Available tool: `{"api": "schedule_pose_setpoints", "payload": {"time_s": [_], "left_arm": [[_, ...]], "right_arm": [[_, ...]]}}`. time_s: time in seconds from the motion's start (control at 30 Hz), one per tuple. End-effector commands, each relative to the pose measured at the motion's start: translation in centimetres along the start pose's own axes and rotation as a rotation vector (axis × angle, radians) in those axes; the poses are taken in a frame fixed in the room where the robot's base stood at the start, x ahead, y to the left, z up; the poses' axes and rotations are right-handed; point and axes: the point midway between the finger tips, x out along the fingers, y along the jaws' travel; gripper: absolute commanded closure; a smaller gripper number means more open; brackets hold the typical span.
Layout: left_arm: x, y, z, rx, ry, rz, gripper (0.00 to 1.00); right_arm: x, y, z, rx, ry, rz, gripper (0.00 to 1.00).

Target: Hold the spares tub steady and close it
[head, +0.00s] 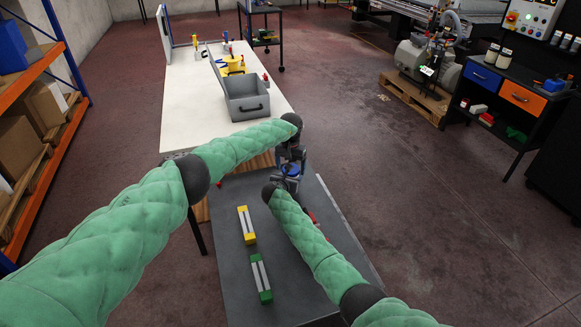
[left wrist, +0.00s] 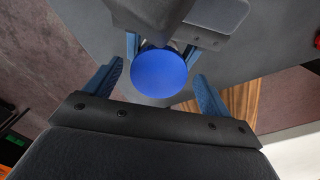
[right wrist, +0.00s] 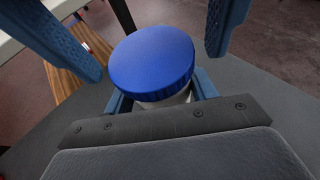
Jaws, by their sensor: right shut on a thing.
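The spares tub (right wrist: 172,98) has a pale body, and a round blue lid (right wrist: 152,62) sits on its top. I cannot tell how tight the lid is. My right gripper (right wrist: 165,95) is shut on the tub body below the lid. My left gripper (left wrist: 158,88) is open above the tub, its two blue fingers on either side of the lid with gaps showing. The lid also shows from above in the left wrist view (left wrist: 159,73). In the head view the lid (head: 290,170) is small and partly hidden by my grippers.
The dark grey table (head: 228,190) holds a yellow-ended block (head: 247,225) and a green-ended block (head: 261,278) left of my right arm. A small red thing (head: 311,215) is partly hidden by that arm. An open grey case (head: 247,104) stands on the white table (head: 190,110) beyond.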

Motion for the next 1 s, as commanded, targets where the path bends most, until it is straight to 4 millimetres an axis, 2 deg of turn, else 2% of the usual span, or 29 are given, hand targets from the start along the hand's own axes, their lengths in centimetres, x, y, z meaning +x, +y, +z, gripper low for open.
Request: {"api": "schedule_pose_setpoints", "payload": {"time_s": [0.17,0.53,0.87,0.9,1.0], "left_arm": [[-0.2,0.0,0.0,0.0,0.0,0.0,0.17],[-4.0,0.0,0.0,0.001,0.0,-0.001,0.17],[-4.4,0.0,0.0,-0.001,-0.001,0.0,0.17],[-4.4,0.0,0.0,-0.001,0.0,0.0,0.2],[-4.5,0.3,-0.1,-0.015,0.006,0.01,0.2]], "right_arm": [[0.0,0.0,0.0,0.0,0.0,0.0,1.0],[0.0,0.0,0.0,0.0,0.0,0.0,1.0],[0.0,0.0,0.0,0.0,0.0,0.0,1.0],[0.0,0.0,0.0,0.0,0.0,0.0,1.0],[0.0,0.0,0.0,0.0,0.0,0.0,1.0]]}}
